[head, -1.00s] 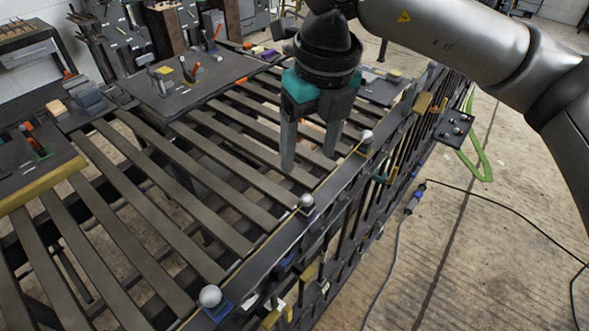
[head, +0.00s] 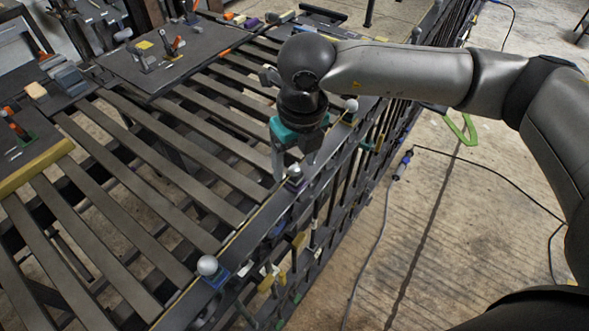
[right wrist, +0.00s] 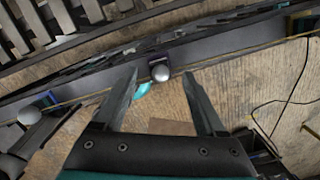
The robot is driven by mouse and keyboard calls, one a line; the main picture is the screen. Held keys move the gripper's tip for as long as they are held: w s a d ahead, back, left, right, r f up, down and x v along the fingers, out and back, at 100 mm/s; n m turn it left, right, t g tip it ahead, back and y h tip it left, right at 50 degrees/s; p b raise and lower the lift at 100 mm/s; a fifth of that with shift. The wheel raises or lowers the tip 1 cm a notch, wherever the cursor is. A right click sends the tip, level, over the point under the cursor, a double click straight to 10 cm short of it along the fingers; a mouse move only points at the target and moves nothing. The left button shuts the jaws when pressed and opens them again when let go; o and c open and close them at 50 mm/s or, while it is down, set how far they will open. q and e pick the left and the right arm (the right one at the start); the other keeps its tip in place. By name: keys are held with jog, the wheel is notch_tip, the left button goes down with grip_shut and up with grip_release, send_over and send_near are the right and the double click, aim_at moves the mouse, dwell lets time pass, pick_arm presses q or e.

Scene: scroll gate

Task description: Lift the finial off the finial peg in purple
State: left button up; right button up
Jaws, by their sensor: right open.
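A grey ball finial (head: 295,171) sits on a small dark peg block on the long rail, beside my right gripper's fingers. The right wrist view shows this finial (right wrist: 160,71) in front of a dark, purplish block (right wrist: 160,59). My right gripper (head: 294,170) is open, pointing down at the rail. In the right wrist view, the finial appears in the gap between its two fingertips (right wrist: 161,76), with nothing gripped. I cannot tell whether the fingers are level with the ball or above it. My left gripper is not in view.
Another ball finial (head: 208,265) sits on a blue block nearer on the rail; a further one (head: 351,104) sits beyond my gripper. Dark slats (head: 150,160) lie left of the rail. Dark boards with tools (head: 165,55) lie behind. A cable (head: 385,215) lies on the floor at right.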

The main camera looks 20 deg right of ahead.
aim_at(295, 167)
jog(key=shift+w+f, duration=0.2)
jog(key=shift+f, duration=1.3)
jog(key=shift+c, duration=0.3)
grip_shut()
